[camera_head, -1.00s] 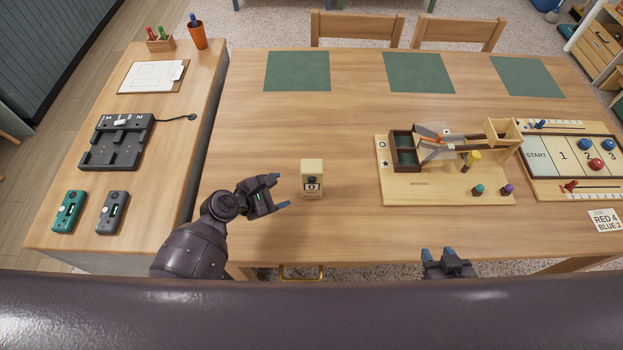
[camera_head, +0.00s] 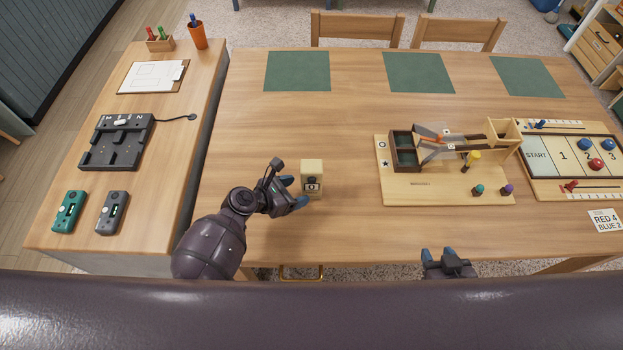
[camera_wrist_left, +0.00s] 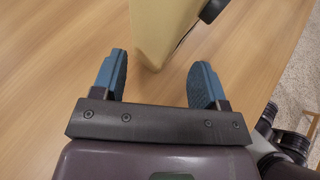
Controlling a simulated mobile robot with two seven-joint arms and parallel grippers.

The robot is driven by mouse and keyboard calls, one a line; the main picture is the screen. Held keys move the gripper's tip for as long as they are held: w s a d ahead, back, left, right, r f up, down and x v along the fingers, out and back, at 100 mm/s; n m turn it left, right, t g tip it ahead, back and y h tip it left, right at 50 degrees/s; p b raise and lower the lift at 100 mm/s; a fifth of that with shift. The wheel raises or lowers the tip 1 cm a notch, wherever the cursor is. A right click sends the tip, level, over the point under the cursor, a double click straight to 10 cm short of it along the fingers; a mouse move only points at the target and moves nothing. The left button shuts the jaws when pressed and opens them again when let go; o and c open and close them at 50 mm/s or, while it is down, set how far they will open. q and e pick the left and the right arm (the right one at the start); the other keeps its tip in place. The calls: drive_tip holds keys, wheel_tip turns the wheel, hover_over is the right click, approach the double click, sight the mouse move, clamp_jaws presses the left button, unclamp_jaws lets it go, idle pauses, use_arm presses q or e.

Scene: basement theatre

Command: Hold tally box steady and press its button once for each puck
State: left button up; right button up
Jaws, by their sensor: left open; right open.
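The tally box (camera_head: 312,173) is a small cream block standing upright on the table, with a dark button and a counter window on its front. My left gripper (camera_head: 296,190) is open at the box's left side, low near the tabletop. In the left wrist view, the box (camera_wrist_left: 163,25) rises just past and between the open blue fingertips (camera_wrist_left: 158,80), with a gap showing at the left finger. The pucks, two blue (camera_head: 583,144) and one red (camera_head: 595,164), lie on the numbered board at the right. My right gripper (camera_head: 438,255) is open and empty at the table's front edge.
The numbered board (camera_head: 537,158) and a card reading RED 4 BLUE 2 (camera_head: 605,220) are farther right. A side counter (camera_head: 150,205) holds two handheld devices and a black tray. The table around the box is clear.

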sight(308, 188)
use_arm(q)
drive_tip(key=shift+x, duration=2.6)
drive_tip(key=shift+c, duration=0.3)
clamp_jaws()
drive_tip(key=shift+o, duration=2)
unclamp_jaws()
drive_tip(key=shift+o, duration=0.4)
drive_tip(key=shift+t, duration=0.3)
